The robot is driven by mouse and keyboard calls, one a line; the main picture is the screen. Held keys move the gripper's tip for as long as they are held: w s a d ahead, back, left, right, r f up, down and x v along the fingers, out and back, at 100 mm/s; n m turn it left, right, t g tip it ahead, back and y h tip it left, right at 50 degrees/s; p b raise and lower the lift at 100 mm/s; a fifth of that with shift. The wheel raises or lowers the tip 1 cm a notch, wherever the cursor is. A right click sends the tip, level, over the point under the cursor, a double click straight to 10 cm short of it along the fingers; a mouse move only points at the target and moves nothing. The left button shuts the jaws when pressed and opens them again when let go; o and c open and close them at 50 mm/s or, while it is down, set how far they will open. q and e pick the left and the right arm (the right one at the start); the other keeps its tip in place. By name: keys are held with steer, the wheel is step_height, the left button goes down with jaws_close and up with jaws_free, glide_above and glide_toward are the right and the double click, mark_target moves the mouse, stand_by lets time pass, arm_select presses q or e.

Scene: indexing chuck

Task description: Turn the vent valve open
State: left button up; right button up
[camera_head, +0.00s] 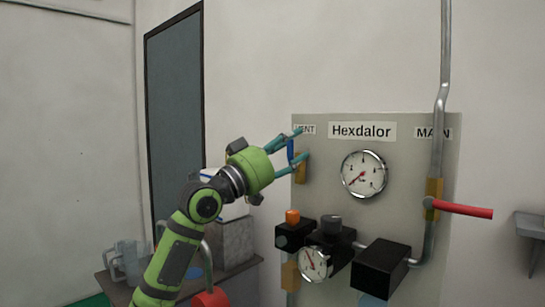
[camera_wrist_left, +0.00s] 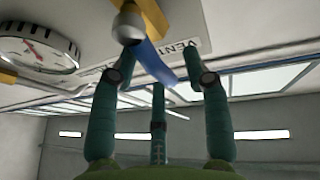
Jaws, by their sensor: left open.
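The vent valve has a brass body (camera_head: 300,168) and a blue handle (camera_head: 290,151), under the VENT label (camera_head: 305,130) at the panel's upper left. In the left wrist view the blue handle (camera_wrist_left: 153,62) slants down from the brass body (camera_wrist_left: 154,16), near the VENT label (camera_wrist_left: 182,54). My left gripper (camera_head: 300,145) is open, with its teal fingers on either side of the handle. In the left wrist view the fingers (camera_wrist_left: 160,68) reach around the handle; whether they touch it I cannot tell. My right gripper is not in view.
The grey Hexdalor panel (camera_head: 400,135) carries a round gauge (camera_head: 364,174), a red-handled MAIN valve (camera_head: 463,209), black boxes (camera_head: 381,267) and a lower gauge (camera_head: 314,264). A table with a clear jug (camera_head: 126,258) stands at the left.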

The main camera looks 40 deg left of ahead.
arm_select(q)
steer(key=v, duration=1.1)
steer(key=shift+s, duration=0.25)
steer(key=shift+a, duration=0.1)
